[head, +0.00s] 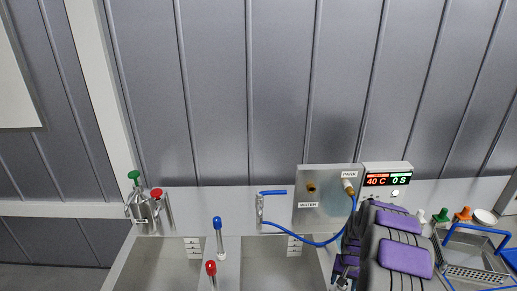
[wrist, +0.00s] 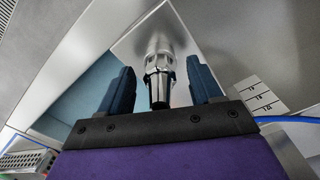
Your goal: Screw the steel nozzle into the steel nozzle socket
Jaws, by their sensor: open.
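In the wrist view my gripper (wrist: 163,88) is open, with one dark blue finger on each side of a shiny steel fitting (wrist: 158,72). The fitting looks like the steel nozzle or its socket; I cannot tell which, or whether two parts are joined. It has a dark lower end and a wider steel body against a pale metal plate (wrist: 135,45). Gaps show between it and both fingers. In the head view my purple and black arm covers the lower right, and the fingertips are not clear there.
A steel panel (head: 312,215) carries a WATER port (head: 311,188) and a PARK port (head: 348,184) with a blue hose (head: 300,239). A steel canister (head: 143,214) stands left. A blue-handled tool (head: 218,238) and red-handled tool (head: 211,272) stand between two basins.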

